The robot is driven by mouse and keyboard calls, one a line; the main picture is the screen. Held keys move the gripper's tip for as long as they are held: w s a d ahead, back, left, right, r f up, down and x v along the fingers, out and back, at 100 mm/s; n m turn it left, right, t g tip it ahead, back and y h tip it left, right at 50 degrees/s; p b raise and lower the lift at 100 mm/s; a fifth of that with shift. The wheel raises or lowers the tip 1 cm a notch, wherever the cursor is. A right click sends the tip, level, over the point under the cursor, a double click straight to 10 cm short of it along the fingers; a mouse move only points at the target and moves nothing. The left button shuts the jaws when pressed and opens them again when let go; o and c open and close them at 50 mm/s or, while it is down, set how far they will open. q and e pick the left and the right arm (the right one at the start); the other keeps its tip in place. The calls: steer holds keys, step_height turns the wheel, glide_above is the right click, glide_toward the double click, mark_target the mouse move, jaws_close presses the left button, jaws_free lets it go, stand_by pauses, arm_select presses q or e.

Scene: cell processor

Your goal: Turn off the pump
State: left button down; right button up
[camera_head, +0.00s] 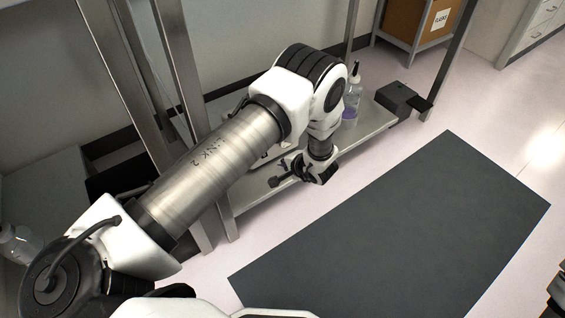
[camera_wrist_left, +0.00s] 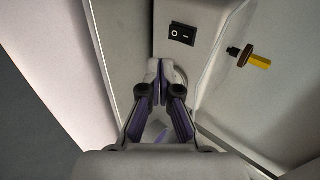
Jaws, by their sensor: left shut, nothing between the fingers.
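The pump (camera_wrist_left: 217,20) is a pale box on a shelf, seen close up in the left wrist view. Its black rocker switch (camera_wrist_left: 182,34), marked O and I, is on the face in front of my fingers. I cannot tell which side is pressed in. My left gripper (camera_wrist_left: 160,68) is shut and empty, its tips just below the switch in the picture and apart from it as far as I can tell. In the head view my left gripper (camera_head: 277,182) is low by the shelf, and my arm hides most of the pump. My right gripper is not in view.
A yellow-and-black fitting (camera_wrist_left: 250,58) sticks out right of the switch. Metal posts rise beside my arm. A dark mat (camera_head: 400,220) lies on open floor.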

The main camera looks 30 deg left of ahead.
arm_select(q)
steer(key=b+x, duration=0.1)
steer(key=x, duration=0.2)
steer(key=b+x, duration=0.2)
steer(key=x, duration=0.1)
steer(key=shift+f, duration=0.45)
steer(key=a, duration=0.1)
steer(key=w+a+b, duration=0.1)
steer(key=a+f+b, duration=0.1)
steer(key=shift+w+a, duration=0.2)
steer(key=shift+w, duration=0.05)
steer(key=shift+w+a+b, duration=0.1)
steer(key=shift+a+b, duration=0.15)
steer(key=shift+b, duration=0.05)
steer(key=shift+r, duration=0.1)
